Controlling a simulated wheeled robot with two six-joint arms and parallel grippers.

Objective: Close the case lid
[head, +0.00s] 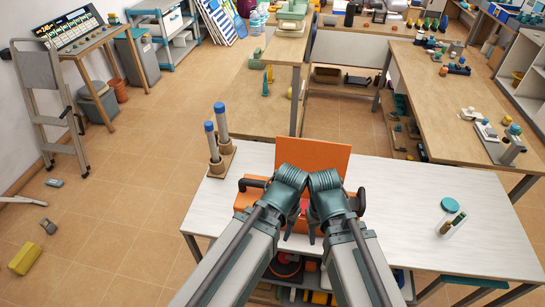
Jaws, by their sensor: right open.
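The orange case stands on the white table, its lid (330,156) raised roughly upright at the back. The case body (243,199) is mostly hidden behind my forearms, with an orange part showing at the left. A small red thing (304,206) shows between the arms, and I cannot tell what it is. Both wrists are bent down over the case in front of the lid. My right gripper (309,230) is open, pointing down over the case. My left gripper (291,222) is largely hidden by its arm, and I cannot tell its jaw state.
The white table (410,205) has clear room at the right. A wooden stand with two blue-topped posts (222,120) stands left of the case. A shelf with items shows under the table.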

